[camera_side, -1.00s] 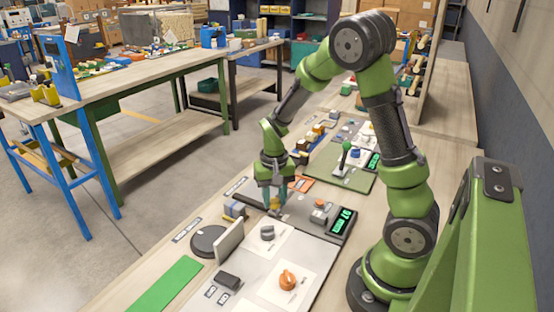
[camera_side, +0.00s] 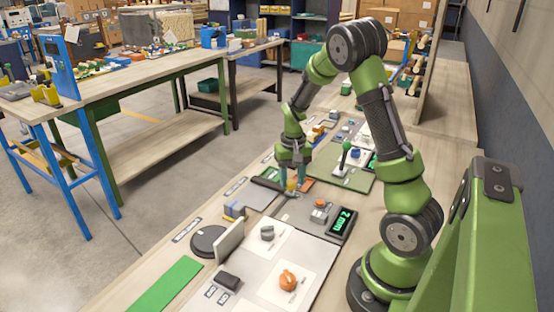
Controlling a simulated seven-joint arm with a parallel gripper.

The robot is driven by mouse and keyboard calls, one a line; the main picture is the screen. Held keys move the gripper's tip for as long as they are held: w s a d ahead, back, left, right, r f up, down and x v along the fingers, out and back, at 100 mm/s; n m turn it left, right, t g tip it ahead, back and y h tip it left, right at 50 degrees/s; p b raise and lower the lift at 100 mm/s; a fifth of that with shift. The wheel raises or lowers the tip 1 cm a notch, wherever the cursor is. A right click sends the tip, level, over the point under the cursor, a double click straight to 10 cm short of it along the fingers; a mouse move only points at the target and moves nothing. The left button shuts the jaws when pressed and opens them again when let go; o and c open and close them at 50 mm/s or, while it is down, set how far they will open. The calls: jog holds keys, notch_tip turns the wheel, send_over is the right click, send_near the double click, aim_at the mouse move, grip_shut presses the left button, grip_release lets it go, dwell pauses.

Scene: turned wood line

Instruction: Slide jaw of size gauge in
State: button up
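The size gauge is on the grey panel (camera_side: 257,255) on the bench, with a dark display (camera_side: 342,222) that reads 2 mm in green. A dark bar (camera_side: 268,183), which looks like the gauge's jaw, lies at the panel's far end. My gripper (camera_side: 291,187) points down beside the bar's right end, its fingers on either side of a small yellow knob (camera_side: 291,184). It looks shut on the knob. The fingers partly hide the knob, and its join to the jaw is too small to make out.
Nearer on the panel are an orange knob (camera_side: 287,280), a grey knob (camera_side: 267,232) and an upright light plate (camera_side: 229,241) by a dark disc (camera_side: 207,241). A green board (camera_side: 340,170) with a green-topped lever stands beyond.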

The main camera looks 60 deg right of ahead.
jog(key=shift+o, duration=1.1)
jog(key=shift+a, duration=0.1)
notch_tip(320, 180, up, 17)
jog(key=shift+f, duration=0.1)
jog(key=s+a+r+n+t, duration=0.1)
jog(key=s+a+t, duration=0.1)
jog(key=a, duration=0.5)
jog(key=s+a+r+n+t+y, duration=0.1)
jog(key=s+a, duration=0.3)
jog(key=a, duration=0.4)
jog(key=s+a+r+n+t+y, duration=0.1)
jog(key=s+a+n+t, duration=0.2)
jog(key=a, duration=0.5)
jog(key=shift+s+t, duration=0.2)
jog(key=shift+t, duration=0.4)
